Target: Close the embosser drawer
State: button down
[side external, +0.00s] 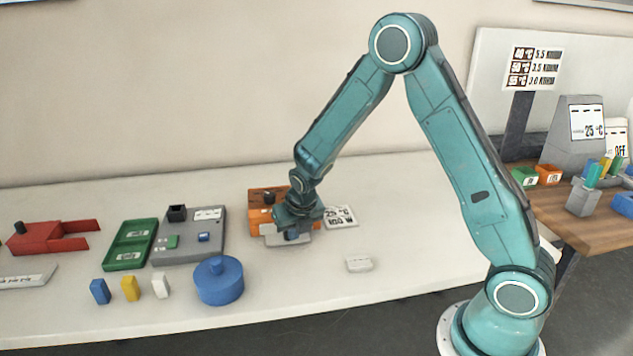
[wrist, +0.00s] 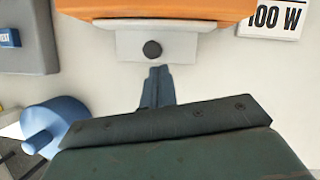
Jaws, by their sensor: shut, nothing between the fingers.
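The embosser (side external: 262,217) is an orange box with a brown top, standing mid-table. Its light grey drawer (side external: 270,238) sticks out at the front, low down. In the wrist view the drawer (wrist: 125,42) projects from the orange housing (wrist: 160,8), with a dark round piece on it. My gripper (side external: 292,236) is at the drawer's front, partly hiding drawer and housing in the side view. In the wrist view the gripper's fingers (wrist: 157,72) are together and empty, just in front of the drawer's front edge. I cannot tell whether they touch it.
A label card (side external: 340,216) lies right of the embosser, and a small white block (side external: 359,263) lies in front. To the left are a grey station (side external: 187,249), a green tray (side external: 131,245) and a blue round container (side external: 219,281). The table right of the embosser is mostly clear.

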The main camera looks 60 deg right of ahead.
jog(key=s+a, duration=0.2)
jog(key=s, duration=0.1)
jog(key=v, duration=0.9)
jog(key=shift+r, duration=0.4)
jog(key=shift+s+r, duration=0.1)
jog(key=shift+s, duration=0.05)
jog(key=s+a+r+m+t+y, duration=0.1)
jog(key=s+r+m, duration=0.6)
jog(key=s+m, duration=0.4)
jog(key=s+a+r+m+y, duration=0.1)
jog(key=s+r+m, duration=0.6)
jog(key=m, duration=1.2)
jog(key=s+a, duration=0.1)
jog(key=s, duration=0.3)
jog(key=shift+a+t, duration=0.15)
jog(key=shift+t, duration=0.25)
